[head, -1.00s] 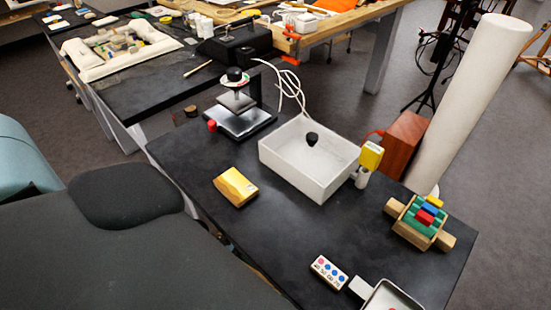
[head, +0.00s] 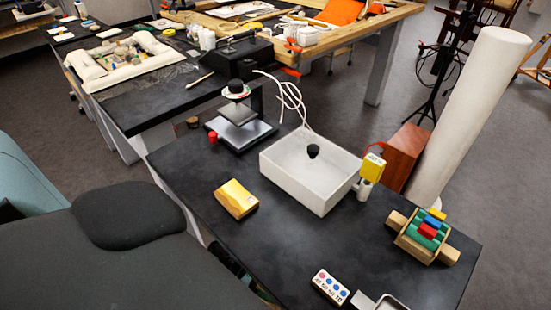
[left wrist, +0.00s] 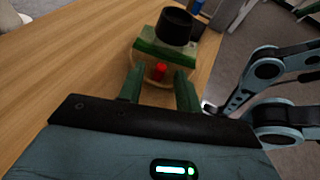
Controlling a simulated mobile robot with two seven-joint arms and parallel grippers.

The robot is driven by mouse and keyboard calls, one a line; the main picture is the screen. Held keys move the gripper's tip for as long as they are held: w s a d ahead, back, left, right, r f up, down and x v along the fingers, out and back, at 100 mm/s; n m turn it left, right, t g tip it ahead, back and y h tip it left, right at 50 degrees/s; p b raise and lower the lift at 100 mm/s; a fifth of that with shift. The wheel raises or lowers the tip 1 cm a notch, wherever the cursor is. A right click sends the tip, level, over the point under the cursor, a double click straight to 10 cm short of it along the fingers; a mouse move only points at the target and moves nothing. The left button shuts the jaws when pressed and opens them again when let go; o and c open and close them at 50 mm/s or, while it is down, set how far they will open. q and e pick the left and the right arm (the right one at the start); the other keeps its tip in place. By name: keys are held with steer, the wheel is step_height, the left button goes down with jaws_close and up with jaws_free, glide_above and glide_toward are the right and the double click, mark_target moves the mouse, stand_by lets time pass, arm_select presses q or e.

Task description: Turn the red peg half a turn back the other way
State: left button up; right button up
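In the left wrist view a small red peg (left wrist: 159,71) stands out from the near face of a pale round part with green pieces (left wrist: 165,50) above it. A black round cap (left wrist: 174,25) sits on top. My left gripper (left wrist: 160,88) has two green fingers spread apart; the red peg shows between and just beyond their tips. I cannot tell whether a finger touches it. My right gripper is in neither view. I cannot tell which red thing in the head view, if any, is this peg.
The head view shows a dark table with a white box (head: 300,190), a yellow block (head: 236,199), a small press (head: 240,132) with a red knob (head: 212,137), and a wooden holder (head: 445,254) with coloured blocks. Teal and black arm links (left wrist: 270,90) stand right in the wrist view.

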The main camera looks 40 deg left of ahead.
arm_select(q)
steer(key=shift+w+d+f, duration=0.1)
steer(key=shift+d, duration=0.15)
jaws_close()
steer(key=shift+w+a+f+m+g+b, duration=0.1)
steer(key=shift+w+m+g+b, duration=0.15)
steer(key=shift+m+g+b, duration=0.2)
steer(key=shift+w+f+m+g+b, duration=0.1)
steer(key=shift+w+m+g+b, duration=0.1)
steer(key=shift+m+g+b, duration=0.2)
steer(key=shift+w+m+g, duration=0.15)
steer(key=shift+m+g, duration=0.1)
steer(key=shift+g, duration=0.2)
steer(key=shift+w+r+m+g+b, duration=0.15)
steer(key=shift+w+m+g+b, duration=0.05)
steer(key=shift+m+g+b, duration=0.2)
jaws_free()
